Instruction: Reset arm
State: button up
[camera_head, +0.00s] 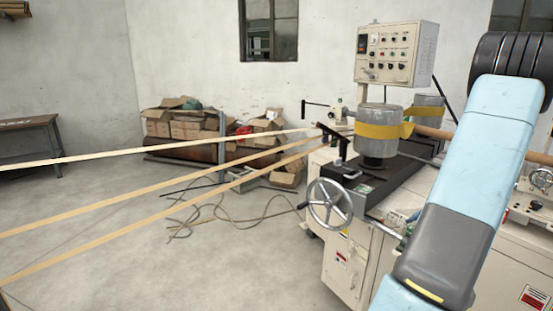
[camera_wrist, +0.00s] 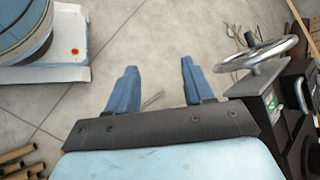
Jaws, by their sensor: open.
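My gripper (camera_wrist: 157,85) shows in the wrist view with its two blue fingers wide apart. Nothing is between the fingers; bare concrete floor shows behind them. In the head view my light-blue and grey arm crosses the right side, in front of the winding machine (camera_head: 345,235). The gripper itself is not visible in the head view.
A handwheel (camera_head: 329,203) juts from the machine; it also shows right of my gripper in the wrist view (camera_wrist: 256,54). A control box (camera_head: 396,53) stands above. Paper strips (camera_head: 150,215) stretch left. Brown tubes (camera_wrist: 20,160) lie lower left. Floor (camera_head: 110,185) is open left.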

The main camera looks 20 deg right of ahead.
jog(key=w+a+r+n+g+h, duration=0.2)
jog(key=a+r+n+h, duration=0.15)
jog(key=a+r, duration=0.55)
jog(key=w+a+r+n+g+h, duration=0.25)
jog(key=a+r+n, duration=0.2)
jog(key=a, duration=0.95)
jog(key=s+a+r+n+t+h, duration=0.1)
jog(key=s+a+r+n+t, duration=0.1)
jog(key=a, duration=0.6)
jog(key=s+a+r+n+t+h, duration=0.1)
jog(key=s+a+r+n+t, duration=0.2)
jog(key=s+a, duration=0.6)
notch_tip(320, 180, up, 3)
jog(key=shift+s+a+f+n+h, duration=0.15)
jog(key=shift+a+n+h, duration=0.2)
jog(key=shift+n, duration=0.65)
jog(key=shift+d+t, duration=0.1)
jog(key=shift+t, duration=0.15)
